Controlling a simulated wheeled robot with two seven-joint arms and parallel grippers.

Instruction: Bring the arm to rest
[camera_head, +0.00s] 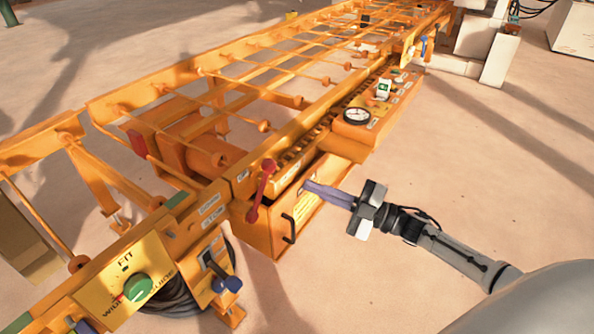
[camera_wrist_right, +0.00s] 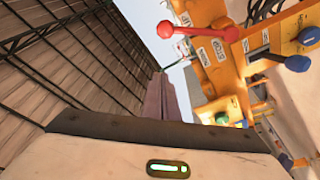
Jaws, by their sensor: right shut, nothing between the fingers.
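My right gripper (camera_head: 312,187) reaches in from the lower right in the head view, at the end of my grey arm. Its purple fingers are shut together with nothing between them. They point left, toward the end of an orange box with a black handle (camera_head: 289,229); whether they touch it I cannot tell. In the right wrist view the shut fingers (camera_wrist_right: 160,98) show beyond the pale gripper body. My left gripper is in neither view.
The orange machine frame (camera_head: 300,125) runs diagonally across the head view. A red lever (camera_head: 262,190), a gauge (camera_head: 357,116) and a green knob (camera_head: 138,288) sit on it. A blue-knobbed lever (camera_head: 228,284) is lower left. The sandy floor (camera_head: 500,170) at right is mostly clear.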

